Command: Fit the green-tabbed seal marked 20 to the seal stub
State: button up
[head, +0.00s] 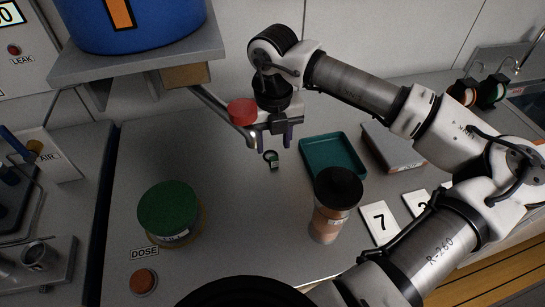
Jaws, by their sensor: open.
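A small dark ring with a green tab (272,159) lies on the grey counter in the head view; I take it for the seal. Its pale label is too small to read. Nothing shows between the fingers. A slanting grey pipe (215,99) comes down from under the shelf, with a red round knob (242,111) near its lower end. The pipe's end is close beside my left finger. I cannot tell whether this end is the seal stub.
A teal tray (332,156) and grey box (390,147) lie to the right. A blue tank (130,22) sits on the shelf (142,55). Number cards (380,225) lie right; the counter's middle is clear.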

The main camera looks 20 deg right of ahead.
aim_at(274, 157)
jog(key=shift+w+d+f+p, duration=0.15)
jog(key=shift+f+p, duration=0.4)
jog(key=shift+f, duration=0.9)
jog(key=shift+w+f+p, duration=0.15)
jog(key=shift+f+p, duration=0.4)
jog(key=shift+f, duration=0.9)
grip_shut()
